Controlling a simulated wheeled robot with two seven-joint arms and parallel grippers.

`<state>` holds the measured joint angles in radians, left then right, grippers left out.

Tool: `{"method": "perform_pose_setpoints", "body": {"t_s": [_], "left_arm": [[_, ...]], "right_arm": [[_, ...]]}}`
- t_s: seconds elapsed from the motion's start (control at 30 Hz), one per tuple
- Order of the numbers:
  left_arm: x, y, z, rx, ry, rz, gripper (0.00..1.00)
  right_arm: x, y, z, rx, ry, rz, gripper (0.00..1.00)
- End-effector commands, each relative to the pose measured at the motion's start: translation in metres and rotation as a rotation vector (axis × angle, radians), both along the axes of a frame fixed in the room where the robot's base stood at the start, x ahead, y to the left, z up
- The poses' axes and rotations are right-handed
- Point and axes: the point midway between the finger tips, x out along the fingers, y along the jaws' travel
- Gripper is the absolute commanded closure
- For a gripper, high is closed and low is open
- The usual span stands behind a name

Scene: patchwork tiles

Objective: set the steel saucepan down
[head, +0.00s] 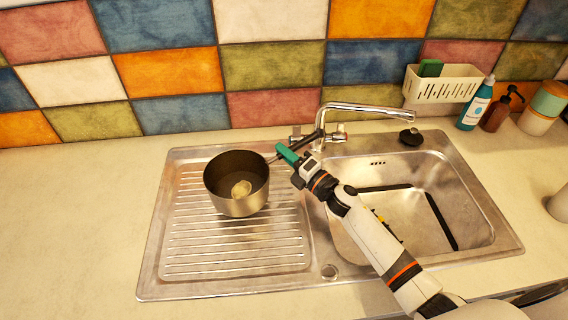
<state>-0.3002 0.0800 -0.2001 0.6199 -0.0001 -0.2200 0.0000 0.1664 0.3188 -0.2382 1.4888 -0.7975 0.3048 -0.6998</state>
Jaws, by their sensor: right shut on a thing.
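The steel saucepan (238,205) is upright at the left part of the sink unit, over the ribbed drainboard (190,250). I cannot tell whether its base touches the ribs. A pale, roundish thing (241,189) lies inside it. Its dark handle (308,138) points up and right toward the tap. My right gripper (288,155), with green fingertips, is shut on the handle, close to the pan's right side. The fingers hide part of the handle. My left gripper is not in view.
The sink basin (405,225) is right of the drainboard, partly behind my right arm. A chrome tap (365,108) stands behind it. A black stopper (411,137), blue bottle (476,103), brown pump bottle (497,110) and white caddy (445,88) are at the back right. The left counter (70,220) is clear.

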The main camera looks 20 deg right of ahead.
Motion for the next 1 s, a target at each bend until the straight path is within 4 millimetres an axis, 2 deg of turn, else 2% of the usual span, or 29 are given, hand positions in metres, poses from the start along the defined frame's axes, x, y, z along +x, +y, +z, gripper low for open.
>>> {"method": "perform_pose_setpoints", "body": {"t_s": [0.1,0.23,0.63,0.67,0.77,1.0], "left_arm": [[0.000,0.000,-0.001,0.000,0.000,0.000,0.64],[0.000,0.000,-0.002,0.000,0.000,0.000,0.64],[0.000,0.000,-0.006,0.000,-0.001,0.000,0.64],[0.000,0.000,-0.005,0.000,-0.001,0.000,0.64],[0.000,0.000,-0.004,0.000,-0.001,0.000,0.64],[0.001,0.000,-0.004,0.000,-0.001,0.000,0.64]], "right_arm": [[0.000,0.000,-0.017,0.008,0.003,-0.002,1.00],[0.000,0.000,-0.029,0.007,0.001,-0.001,1.00],[0.000,0.000,-0.035,0.004,-0.001,0.000,1.00],[0.000,0.000,-0.036,-0.001,0.002,-0.002,0.77],[0.000,0.000,-0.035,-0.001,0.002,-0.002,0.61],[0.000,0.000,-0.035,-0.001,0.002,-0.002,0.61]]}}
